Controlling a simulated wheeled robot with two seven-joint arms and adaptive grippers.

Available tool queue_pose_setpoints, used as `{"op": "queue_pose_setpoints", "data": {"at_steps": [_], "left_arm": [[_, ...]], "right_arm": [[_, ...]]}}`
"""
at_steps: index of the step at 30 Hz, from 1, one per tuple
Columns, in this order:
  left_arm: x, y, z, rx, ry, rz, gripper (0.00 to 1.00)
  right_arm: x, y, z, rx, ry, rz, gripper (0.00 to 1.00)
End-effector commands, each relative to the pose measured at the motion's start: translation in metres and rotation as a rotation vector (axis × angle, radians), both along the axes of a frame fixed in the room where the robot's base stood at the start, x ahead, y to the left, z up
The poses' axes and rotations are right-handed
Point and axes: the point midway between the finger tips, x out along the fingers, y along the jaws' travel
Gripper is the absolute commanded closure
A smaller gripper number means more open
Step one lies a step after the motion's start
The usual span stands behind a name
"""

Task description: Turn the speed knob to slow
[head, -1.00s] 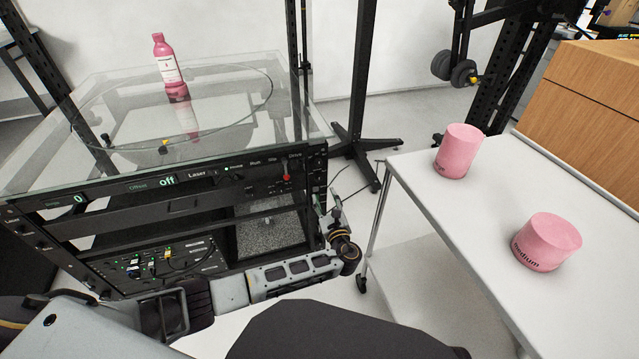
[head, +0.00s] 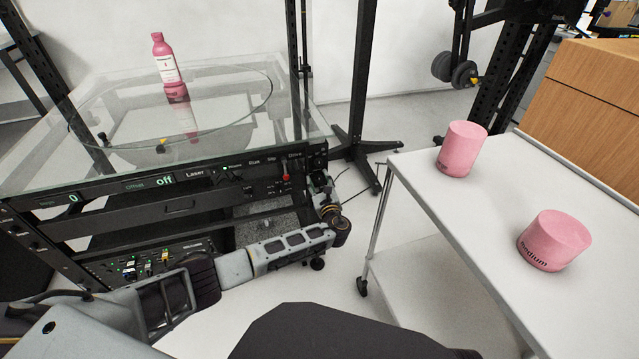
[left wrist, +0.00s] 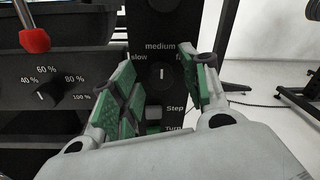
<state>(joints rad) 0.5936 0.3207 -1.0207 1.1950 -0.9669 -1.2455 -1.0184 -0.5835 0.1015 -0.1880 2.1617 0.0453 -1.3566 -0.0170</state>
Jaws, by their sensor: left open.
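The speed knob (left wrist: 162,74) shows in the left wrist view on a black panel, with the labels slow, medium and fast around it. Its white mark is upright, towards medium. My left gripper (left wrist: 165,85) is open, with one green-padded finger on each side of the knob in the picture; I cannot tell whether either touches it. In the head view my left gripper (head: 320,186) is at the right end of the turntable's front panel (head: 110,188), where the knob is too small to make out. My right gripper is not in view.
A percent knob (left wrist: 45,95) and a red-tipped lever (left wrist: 34,40) are left of the gripper in the wrist view. Step and Turn buttons (left wrist: 154,113) lie below the speed knob. A pink bottle (head: 166,60) stands on the glass top. A white cart (head: 470,210) holds two pink cylinders.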

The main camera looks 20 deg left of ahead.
Motion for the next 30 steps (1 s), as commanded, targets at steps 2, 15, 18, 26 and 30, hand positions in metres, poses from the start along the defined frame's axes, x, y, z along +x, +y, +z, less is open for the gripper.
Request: {"op": "queue_pose_setpoints", "data": {"at_steps": [2, 15, 18, 26, 30], "left_arm": [[0.0000, -0.0001, 0.0001, 0.000, 0.000, 0.000, 0.54], [-0.0002, -0.0002, 0.0001, 0.000, 0.000, 0.000, 0.96], [-0.0003, -0.0002, 0.0000, -0.001, -0.001, 0.000, 1.00], [-0.0004, 0.0001, -0.0008, -0.025, -0.016, 0.002, 1.00], [-0.0004, -0.0001, -0.0016, -0.066, -0.043, 0.001, 1.00]], "right_arm": [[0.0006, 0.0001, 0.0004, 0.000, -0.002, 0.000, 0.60], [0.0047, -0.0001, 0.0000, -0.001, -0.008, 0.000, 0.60], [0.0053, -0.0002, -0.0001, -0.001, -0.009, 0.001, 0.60], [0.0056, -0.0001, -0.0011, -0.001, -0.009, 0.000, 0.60], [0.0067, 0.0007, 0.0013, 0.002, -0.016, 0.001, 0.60]]}}
